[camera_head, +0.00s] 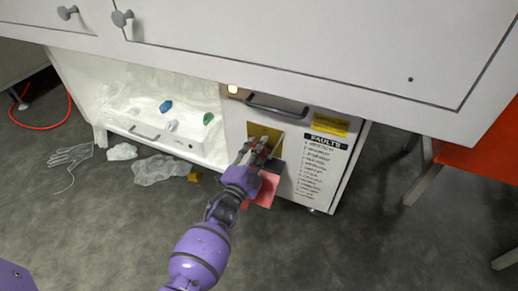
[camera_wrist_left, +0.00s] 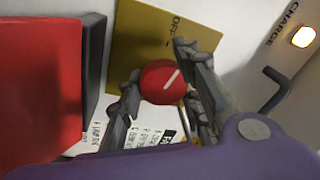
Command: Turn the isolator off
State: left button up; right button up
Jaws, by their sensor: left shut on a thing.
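The isolator is a round red knob (camera_wrist_left: 162,82) with a white line, on a yellow plate (camera_wrist_left: 140,40) marked "OFF" in the left wrist view. The white line slants toward the upper right there. In the head view the yellow plate (camera_head: 262,132) is on the white cabinet front, and the knob is mostly hidden by the gripper. My left gripper (camera_wrist_left: 163,88) has one finger on each side of the knob and is shut on it; it also shows in the head view (camera_head: 258,148). My right gripper is not in view.
A red block (camera_wrist_left: 40,70) sits close beside the plate. A cabinet handle (camera_head: 277,107) and a lit "CHARGE" lamp (camera_wrist_left: 303,37) are nearby. A "FAULTS" list (camera_head: 322,160) is to the right. A white tray (camera_head: 165,143) with scraps is left; crumpled film (camera_head: 160,170) lies on the floor.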

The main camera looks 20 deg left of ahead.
pick_arm(q)
jog(key=shift+s+d+f+n+y+p, duration=0.1)
jog(key=shift+d+f+n+y+p, duration=0.1)
jog(key=shift+n, duration=0.5)
jog(key=shift+d+f+n+y+p, duration=0.1)
jog(key=shift+n+y, duration=0.1)
jog(key=shift+n, duration=0.8)
jog(key=o, duration=1.1)
jog(key=shift+d, duration=0.1)
jog(key=shift+c, duration=0.2)
jog(key=shift+r, duration=0.15)
jog(key=shift+s, duration=0.1)
jog(key=s+f, duration=0.1)
jog(key=s, duration=1)
jog(key=shift+s+a+f, duration=0.2)
jog(key=shift+s+a, duration=0.05)
